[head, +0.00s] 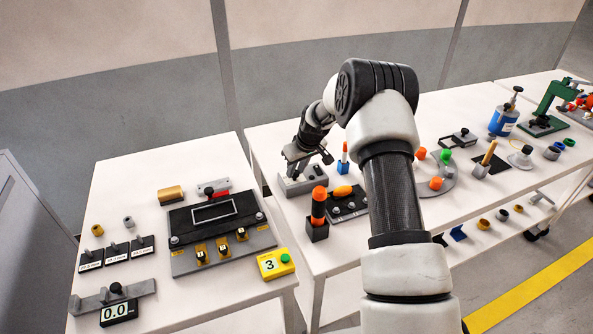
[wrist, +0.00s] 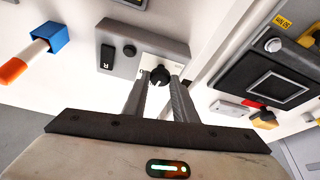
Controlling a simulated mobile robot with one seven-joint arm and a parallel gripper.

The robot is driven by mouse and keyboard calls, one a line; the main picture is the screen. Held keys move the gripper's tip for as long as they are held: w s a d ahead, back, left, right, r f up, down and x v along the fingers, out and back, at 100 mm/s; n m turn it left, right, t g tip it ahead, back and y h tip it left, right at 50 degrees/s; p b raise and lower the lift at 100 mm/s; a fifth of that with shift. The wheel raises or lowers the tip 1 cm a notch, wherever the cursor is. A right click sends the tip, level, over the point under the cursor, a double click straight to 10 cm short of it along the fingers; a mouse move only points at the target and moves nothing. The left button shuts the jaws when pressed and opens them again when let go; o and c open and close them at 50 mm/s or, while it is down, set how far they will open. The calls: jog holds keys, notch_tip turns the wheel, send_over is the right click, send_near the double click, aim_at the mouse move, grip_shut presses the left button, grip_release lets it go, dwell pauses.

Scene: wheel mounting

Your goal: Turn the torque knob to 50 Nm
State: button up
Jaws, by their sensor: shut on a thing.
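The torque knob (wrist: 160,74) is a small round black knob on a white dial plate, on the face of a grey control box (wrist: 120,45). The dial's marks are too small to read, so I cannot tell the setting. In the wrist view my gripper (wrist: 161,84) has its two fingers on either side of the knob, shut on it. In the head view my gripper (head: 296,167) reaches down to the grey box (head: 316,181) on the right-hand bench, and its fingers hide the knob.
A black rocker switch (wrist: 107,57) and a small black button (wrist: 129,50) sit beside the dial. An orange-tipped tool in a dark holder (head: 317,230) stands in front of the box. A black fixture (head: 185,225) with a screen occupies the left bench.

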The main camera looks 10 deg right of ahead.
jog(key=m, duration=0.1)
jog(key=m+h+b, duration=0.1)
jog(key=m, duration=0.1)
jog(key=shift+a+f, duration=0.1)
jog(key=shift+a, duration=0.2)
jog(key=m+h+b, duration=0.1)
jog(key=m+h, duration=0.1)
jog(key=m, duration=0.3)
jog(key=shift+a+b, duration=0.1)
jog(key=shift+b, duration=0.25)
jog(key=shift+m, duration=0.4)
jog(key=o, duration=1)
jog(key=shift+o, duration=0.2)
jog(key=p+v, duration=0.1)
jog(key=v, duration=1.6)
jog(key=shift+a+r, duration=0.25)
jog(key=shift+a, duration=0.15)
